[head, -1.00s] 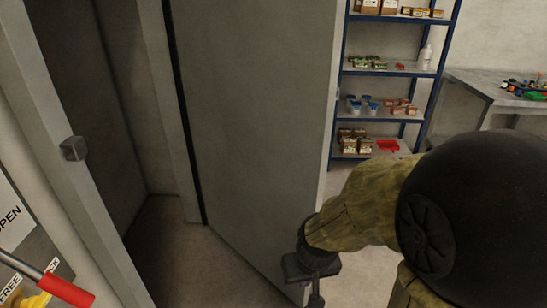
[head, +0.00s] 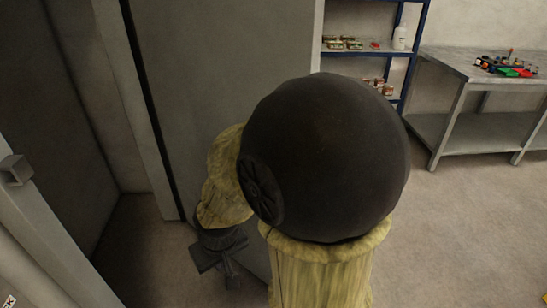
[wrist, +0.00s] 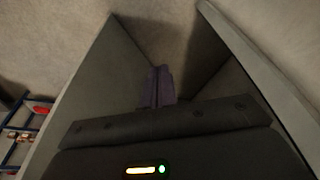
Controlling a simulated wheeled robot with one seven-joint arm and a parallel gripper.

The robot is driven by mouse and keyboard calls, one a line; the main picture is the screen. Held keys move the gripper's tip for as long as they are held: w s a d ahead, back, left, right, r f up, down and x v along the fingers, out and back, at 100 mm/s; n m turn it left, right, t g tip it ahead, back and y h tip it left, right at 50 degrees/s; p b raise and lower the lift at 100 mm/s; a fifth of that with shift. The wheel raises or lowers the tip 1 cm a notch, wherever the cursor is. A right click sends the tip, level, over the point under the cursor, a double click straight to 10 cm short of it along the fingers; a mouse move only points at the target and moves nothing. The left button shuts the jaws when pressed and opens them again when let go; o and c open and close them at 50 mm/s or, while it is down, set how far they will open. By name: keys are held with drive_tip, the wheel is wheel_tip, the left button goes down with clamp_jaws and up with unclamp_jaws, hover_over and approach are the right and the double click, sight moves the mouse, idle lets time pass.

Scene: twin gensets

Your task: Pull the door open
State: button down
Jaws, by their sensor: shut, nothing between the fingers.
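The grey door (head: 225,65) stands ajar, a broad panel in the middle of the head view. The dark doorway (head: 95,100) is to its left. A grey box-shaped fitting (head: 15,170) sits on the frame post at far left. My gripper (head: 228,272) is low in front of the door's face, shut and empty; I cannot tell whether it touches the door. My arm hides the door's lower right part. In the wrist view the shut fingers (wrist: 158,85) point at the floor, between a grey panel, probably the door (wrist: 100,75), and another grey edge at right.
A blue-framed shelf (head: 405,70) with small goods stands beyond the door's right edge. A grey workbench (head: 455,65) with coloured items is at right. The floor (head: 450,240) at right is clear.

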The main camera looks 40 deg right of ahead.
drive_tip(key=shift+s+d, duration=0.1)
drive_tip(key=shift+s, duration=0.05)
drive_tip(key=w+d+m+t+h+b, duration=0.1)
drive_tip(key=w+d+m+t+h, duration=0.2)
drive_tip(key=w+m, duration=0.55)
drive_tip(key=w+d+m+t+h+b, duration=0.1)
drive_tip(key=w+d+m+t, duration=0.25)
drive_tip(key=w+m, duration=0.45)
drive_tip(key=s+d+r+m+g+h+b, duration=0.2)
drive_tip(key=d+m+g+h, duration=0.2)
drive_tip(key=d+m+h, duration=0.8)
drive_tip(key=m+h, duration=0.1)
drive_tip(key=m, duration=0.3)
drive_tip(key=shift+d+r, duration=0.15)
drive_tip(key=shift+d, duration=0.25)
drive_tip(key=shift+m+g, duration=0.25)
drive_tip(key=p+x, duration=0.2)
drive_tip(key=x, duration=1.2)
drive_tip(key=shift+r, duration=0.25)
